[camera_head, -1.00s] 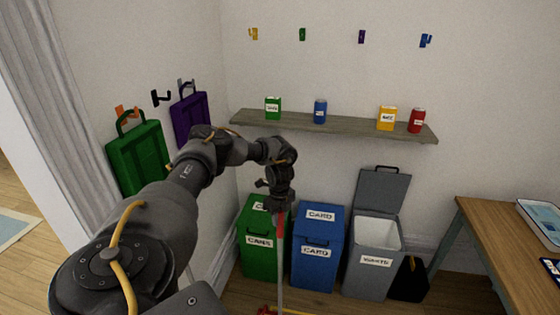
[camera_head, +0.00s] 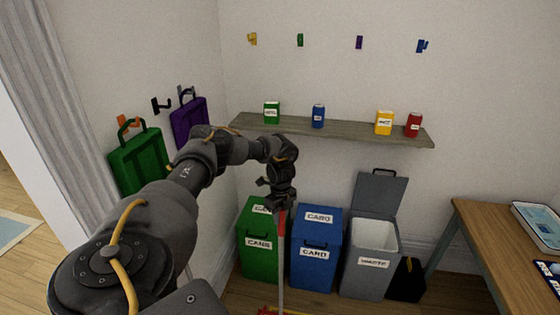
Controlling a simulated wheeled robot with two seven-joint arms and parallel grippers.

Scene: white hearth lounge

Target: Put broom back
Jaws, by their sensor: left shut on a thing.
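The broom (camera_head: 281,260) hangs from my left gripper (camera_head: 279,203), which is shut on the top of its handle. The handle shows a red part just under the jaws and a grey shaft below. It is close to upright, in front of the green and blue bins. A red and yellow part at the bottom edge may be its head, mostly cut off. Coloured hooks line the back wall: yellow (camera_head: 252,39), green (camera_head: 300,40), purple (camera_head: 359,42) and blue (camera_head: 422,46). A black hook (camera_head: 161,105) is on the left wall. My right gripper is not in view.
A green bin (camera_head: 256,245), a blue bin (camera_head: 316,250) and a grey open-lidded bin (camera_head: 370,270) stand below a shelf (camera_head: 340,131) holding small containers. Green (camera_head: 137,160) and purple (camera_head: 189,122) bags hang at left. A wooden desk (camera_head: 500,240) is at right.

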